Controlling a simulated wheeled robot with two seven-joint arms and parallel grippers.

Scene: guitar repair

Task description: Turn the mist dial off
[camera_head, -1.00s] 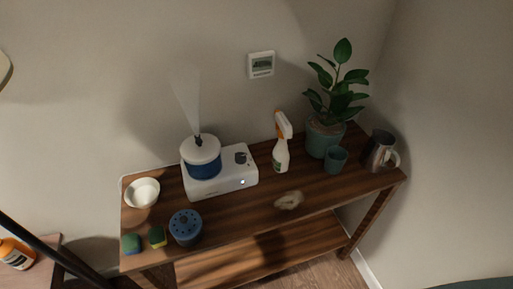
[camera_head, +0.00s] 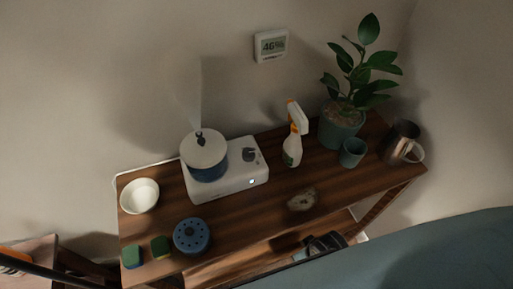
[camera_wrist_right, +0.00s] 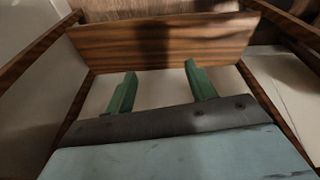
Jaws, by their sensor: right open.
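The humidifier (camera_head: 228,185) stands on the wooden table, with a white base and a blue tank (camera_head: 208,172) under a white lid. A pale mist plume (camera_head: 199,95) rises from its dark nozzle. The dark mist dial (camera_head: 249,155) sits on top of the base, right of the tank; its exact setting is too small to read. A small light (camera_head: 252,181) glows on the base front. My right gripper (camera_head: 325,243) is at the table's front edge, below and right of the dial and apart from it. Its green fingers (camera_wrist_right: 160,75) are spread and empty in the wrist view. My left gripper is out of view.
A spray bottle (camera_head: 292,153), potted plant (camera_head: 342,131), teal cup (camera_head: 352,152) and metal pitcher (camera_head: 400,141) stand right of the humidifier. A white bowl (camera_head: 139,196), sponges (camera_head: 161,247) and blue round pot (camera_head: 191,237) are at left. A stone-like piece (camera_head: 302,200) lies in front. A wall display (camera_head: 271,45) reads 46%.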

